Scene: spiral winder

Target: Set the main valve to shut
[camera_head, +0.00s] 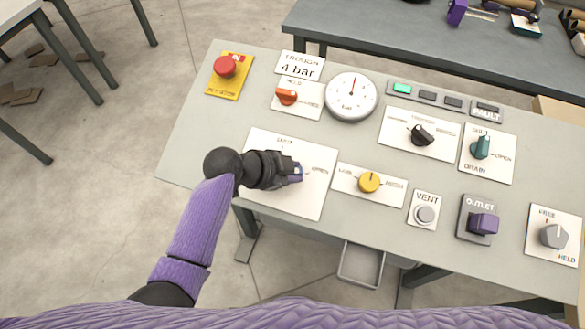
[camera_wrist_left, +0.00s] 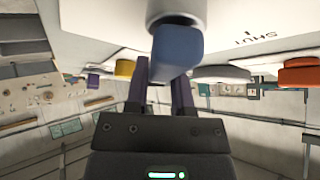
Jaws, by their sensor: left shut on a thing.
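The main valve is a blue handle (camera_head: 298,170) on a white plate (camera_head: 308,200), marked SHUT at the top and OPEN at the right. My left gripper (camera_head: 292,173) is over the plate, with its fingers on the handle, near the OPEN mark. The gripper hides most of the handle, so its exact angle is hard to tell. In the left wrist view the blue handle (camera_wrist_left: 176,50) hangs from a pale round hub, between the two dark purple fingers. My right gripper is not in view.
Close by on the panel are a yellow knob (camera_head: 369,182), an orange knob (camera_head: 287,97), a gauge (camera_head: 351,95) and a red button (camera_head: 225,66). A black knob (camera_head: 422,134), teal drain handle (camera_head: 481,147), vent button (camera_head: 425,214), purple outlet (camera_head: 483,223) and grey knob (camera_head: 553,236) sit further right.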

